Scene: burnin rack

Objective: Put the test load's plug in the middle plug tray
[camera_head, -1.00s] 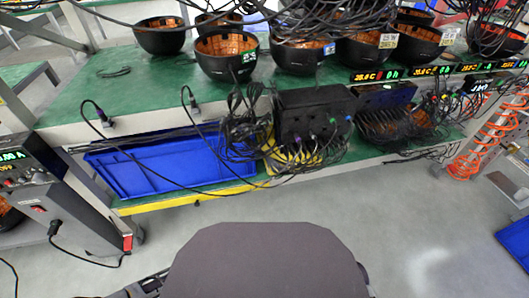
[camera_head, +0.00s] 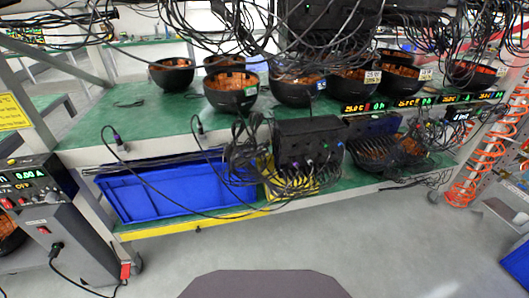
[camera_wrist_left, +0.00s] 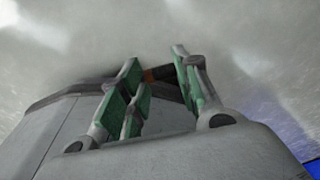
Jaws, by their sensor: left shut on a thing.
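My left gripper (camera_wrist_left: 162,80) shows only in the left wrist view, its green-padded fingers shut on a small dark and brownish thing (camera_wrist_left: 160,73). I cannot tell whether this is the test load's plug. A grey unit (camera_head: 75,225) with a lit ampere display stands at the left in the head view. It has a black plug and cable (camera_head: 57,248) on its front and a red piece (camera_head: 125,270) beside it. I cannot pick out the middle plug tray with certainty. Dark containers with cables (camera_head: 380,150) sit on the lower shelf. My right gripper is not in view.
A blue bin (camera_head: 145,205) sits on the lower shelf, with loose cables over it. A black box (camera_head: 308,143) with cables stands right of it. Black bowls (camera_head: 230,92) line the green upper shelf, under hanging cables. An orange coil hose (camera_head: 478,165) hangs at the right.

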